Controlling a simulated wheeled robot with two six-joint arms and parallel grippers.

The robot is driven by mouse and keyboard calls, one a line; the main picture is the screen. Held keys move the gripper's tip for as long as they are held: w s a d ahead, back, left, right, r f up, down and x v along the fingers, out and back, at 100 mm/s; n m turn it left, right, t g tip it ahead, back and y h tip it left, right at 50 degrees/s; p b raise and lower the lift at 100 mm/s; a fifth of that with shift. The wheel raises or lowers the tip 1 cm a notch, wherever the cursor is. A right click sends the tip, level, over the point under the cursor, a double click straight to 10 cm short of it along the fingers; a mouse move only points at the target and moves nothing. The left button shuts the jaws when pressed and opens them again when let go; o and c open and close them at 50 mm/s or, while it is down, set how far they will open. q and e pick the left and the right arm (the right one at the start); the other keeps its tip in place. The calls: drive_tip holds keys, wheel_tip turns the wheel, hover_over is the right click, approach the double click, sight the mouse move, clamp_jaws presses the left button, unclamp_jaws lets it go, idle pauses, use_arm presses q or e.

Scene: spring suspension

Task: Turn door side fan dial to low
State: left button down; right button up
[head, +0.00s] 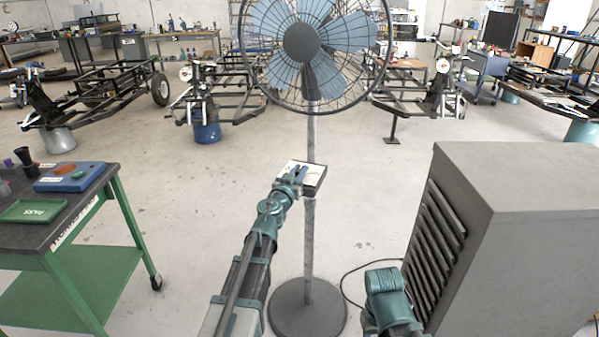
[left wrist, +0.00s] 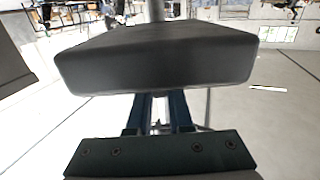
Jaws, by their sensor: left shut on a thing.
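The pedestal fan (head: 301,42) stands in the middle, with a control box (head: 314,180) partway up its pole. The box has a dark body and a pale top face. My left gripper (head: 298,174) reaches in from below left and is at that face, shut on the fan dial. The dial is hidden by the fingers, so its setting cannot be read. In the left wrist view the dark box (left wrist: 155,58) fills the upper middle, and my blue fingers (left wrist: 160,112) run up to it. My right gripper is not in view; only a teal part of my right arm shows at the bottom.
A large grey vented cabinet (head: 515,235) stands close on the right. A green workbench (head: 75,235) with trays is on the left. The fan's round base (head: 307,310) and a black cable (head: 345,275) lie on the floor. Vehicle frames (head: 225,90) stand behind.

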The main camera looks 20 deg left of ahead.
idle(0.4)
use_arm(q)
drive_tip(key=c, duration=0.8)
unclamp_jaws()
